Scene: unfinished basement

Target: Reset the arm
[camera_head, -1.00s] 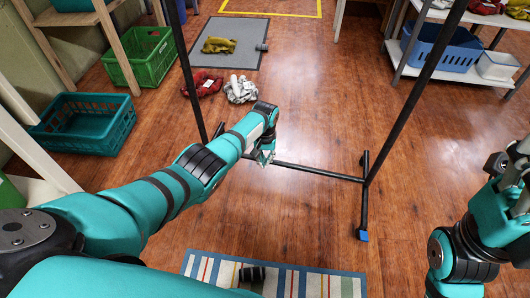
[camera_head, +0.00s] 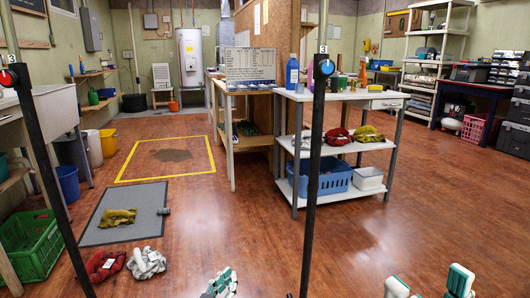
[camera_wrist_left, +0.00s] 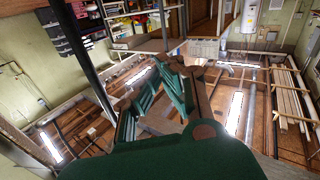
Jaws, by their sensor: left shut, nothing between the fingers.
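My left gripper (camera_head: 221,284) shows at the bottom edge of the head view, with only its green and white fingertips in frame. In the left wrist view its green fingers (camera_wrist_left: 180,72) come together at the tips, shut with nothing between them. The left arm itself is below the head view's frame. My right gripper (camera_head: 430,284) shows at the bottom right, two white-and-teal fingertips set wide apart with nothing seen between them.
A black rack's posts (camera_head: 314,165) stand close in front. A green crate (camera_head: 31,245), grey mat (camera_head: 124,213), red cloth (camera_head: 105,265) and white cloth (camera_head: 146,263) lie at left. A white shelf table (camera_head: 345,96) holds a blue basket (camera_head: 322,178). Open floor lies right of it.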

